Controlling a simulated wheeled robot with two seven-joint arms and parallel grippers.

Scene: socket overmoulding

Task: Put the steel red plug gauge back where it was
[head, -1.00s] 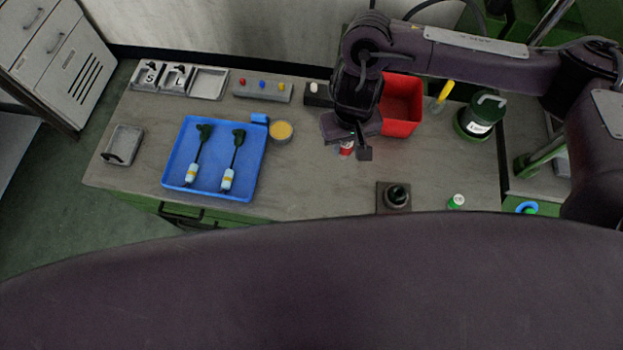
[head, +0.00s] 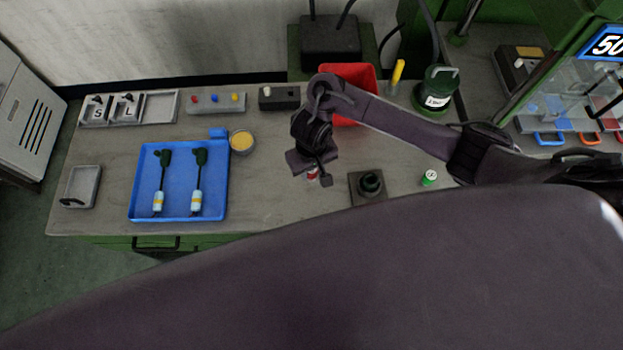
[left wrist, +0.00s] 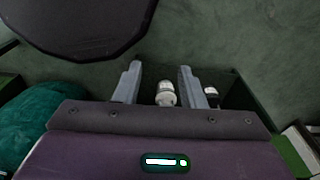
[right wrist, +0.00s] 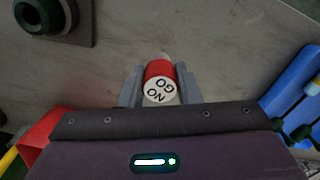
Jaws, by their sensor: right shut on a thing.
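The red plug gauge (right wrist: 159,82) has a red body and a white end face lettered "NO GO". In the right wrist view my right gripper (right wrist: 161,88) is shut on it, one finger on each side. A green gauge (head: 429,178) with a white top stands right of the block. My left gripper (left wrist: 164,80) is open, seen only in its wrist view.
A blue tray (head: 180,214) with two cabled plugs lies left, beside a yellow-filled round tin (head: 242,141). A red bin (head: 347,75) and a dark green canister (head: 437,92) stand behind. In the left wrist view, a white-capped bottle (left wrist: 166,94) shows beyond the fingers.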

